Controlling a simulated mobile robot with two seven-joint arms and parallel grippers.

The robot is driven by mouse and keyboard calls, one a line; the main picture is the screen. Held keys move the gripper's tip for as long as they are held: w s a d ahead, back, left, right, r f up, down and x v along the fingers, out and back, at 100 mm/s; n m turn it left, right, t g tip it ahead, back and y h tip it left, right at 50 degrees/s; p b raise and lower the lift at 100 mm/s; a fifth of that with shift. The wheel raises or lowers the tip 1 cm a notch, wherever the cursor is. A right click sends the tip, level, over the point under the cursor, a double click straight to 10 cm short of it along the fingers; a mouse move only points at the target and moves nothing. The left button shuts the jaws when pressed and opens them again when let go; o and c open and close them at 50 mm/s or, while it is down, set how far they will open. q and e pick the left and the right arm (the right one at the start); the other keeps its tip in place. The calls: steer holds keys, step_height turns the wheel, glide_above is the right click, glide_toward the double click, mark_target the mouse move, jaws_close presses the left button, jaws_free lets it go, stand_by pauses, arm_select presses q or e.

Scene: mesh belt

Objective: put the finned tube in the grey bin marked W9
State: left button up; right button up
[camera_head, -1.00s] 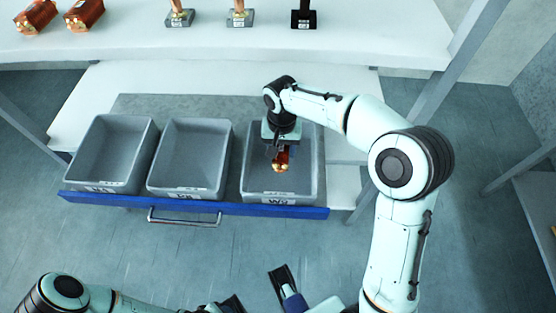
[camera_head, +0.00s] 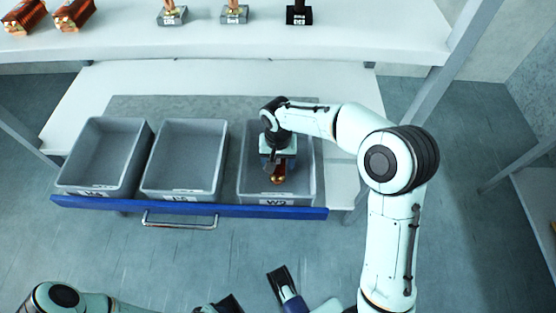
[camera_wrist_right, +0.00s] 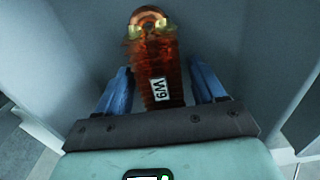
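The finned tube (camera_head: 278,176) is copper-coloured and sits inside the right-hand grey bin (camera_head: 246,188), whose front label reads W9. My right gripper (camera_head: 279,168) reaches down into that bin over the tube and hides most of it. In the right wrist view the tube (camera_wrist_right: 158,65) bears a W9 label and looks slightly blurred. The right fingers stand on either side of it, with gaps showing. Whether the tube touches the bin floor is unclear. My left gripper (camera_head: 255,292) is at the bottom edge, partly cut off, its fingers apart and empty.
Two more grey bins, the left one (camera_head: 60,185) and the middle one (camera_head: 146,188), stand on the blue-fronted drawer (camera_head: 190,208). The shelf above (camera_head: 340,40) holds copper finned parts (camera_head: 73,14), small parts on grey bases (camera_head: 234,15) and a black one (camera_head: 299,14).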

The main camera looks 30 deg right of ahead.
mark_target(278, 161)
arm_select(q)
steer(key=shift+r, duration=0.1)
arm_select(e)
steer(key=shift+r, duration=0.15)
steer(key=shift+r, duration=0.3)
arm_select(q)
steer(key=s+r+p, duration=0.2)
steer(key=shift+s+d+r+g+p, duration=0.1)
steer(key=shift+d+r+g+p, duration=0.2)
steer(key=shift+r+g+p, duration=0.1)
arm_select(e)
step_height(278, 161, up, 12)
steer(key=shift+f, duration=0.2)
arm_select(q)
steer(key=shift+f, duration=0.1)
